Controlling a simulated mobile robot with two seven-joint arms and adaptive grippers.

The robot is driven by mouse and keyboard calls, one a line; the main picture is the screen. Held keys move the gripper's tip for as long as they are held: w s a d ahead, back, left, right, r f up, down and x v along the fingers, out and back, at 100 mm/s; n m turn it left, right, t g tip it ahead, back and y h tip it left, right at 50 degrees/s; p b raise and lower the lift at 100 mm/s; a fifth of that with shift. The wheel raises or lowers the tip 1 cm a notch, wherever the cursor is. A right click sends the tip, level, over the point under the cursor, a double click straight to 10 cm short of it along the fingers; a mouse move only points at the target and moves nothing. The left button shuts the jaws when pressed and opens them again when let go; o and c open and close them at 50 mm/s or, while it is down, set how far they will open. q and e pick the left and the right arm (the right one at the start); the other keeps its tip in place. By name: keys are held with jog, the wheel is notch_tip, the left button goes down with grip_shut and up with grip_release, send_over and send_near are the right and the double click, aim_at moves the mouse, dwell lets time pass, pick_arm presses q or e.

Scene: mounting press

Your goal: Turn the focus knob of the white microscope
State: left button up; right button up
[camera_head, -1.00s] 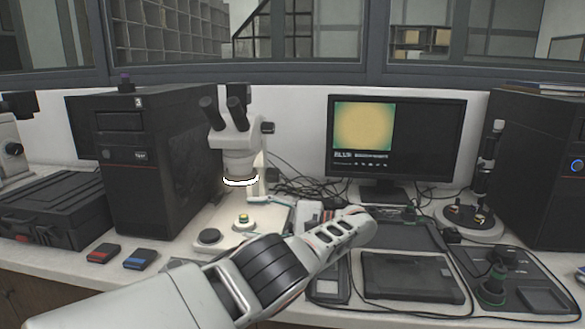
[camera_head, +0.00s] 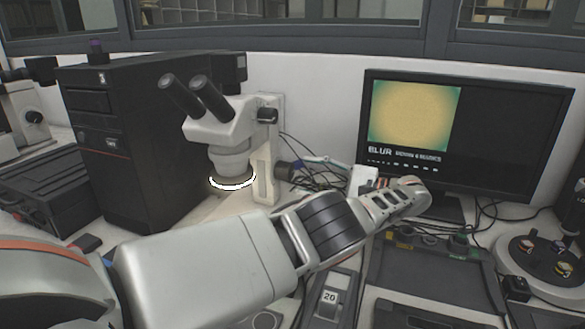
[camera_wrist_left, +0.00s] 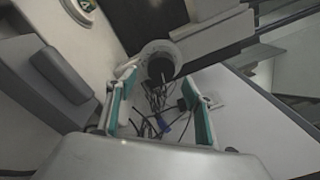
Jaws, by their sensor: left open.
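The white microscope (camera_head: 222,130) stands left of centre in the head view, with black eyepieces and a glowing ring light. Its dark round focus knob (camera_head: 284,170) sticks out to the right of the lower column. My left gripper (camera_head: 314,170) is open, just right of the knob and pointing at it. In the left wrist view the knob (camera_wrist_left: 160,68) shows ahead of the gap between the teal-padded fingers of my left gripper (camera_wrist_left: 160,90). The fingers do not visibly touch it. My left forearm hides most of the microscope base in the head view. My right gripper is not in view.
A monitor (camera_head: 468,130) showing a yellow blurred picture stands to the right. Loose cables (camera_head: 325,185) lie behind the gripper. A black computer tower (camera_head: 140,150) stands close to the microscope's left. Dark trays (camera_head: 425,270) lie at front right.

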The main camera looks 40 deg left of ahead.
aim_at(292, 173)
pick_arm(q)
jog(key=x, duration=0.1)
jog(key=p+x, duration=0.1)
jog(key=x, duration=0.1)
jog(key=p+x, duration=0.1)
jog(key=x, duration=0.1)
jog(key=shift+s+r, duration=0.1)
jog(key=shift+r, duration=0.25)
jog(key=shift+s+a+f+p, duration=0.1)
jog(key=shift+a+f+p, duration=0.15)
jog(key=shift+a+p, duration=0.2)
jog(key=c, duration=1.1)
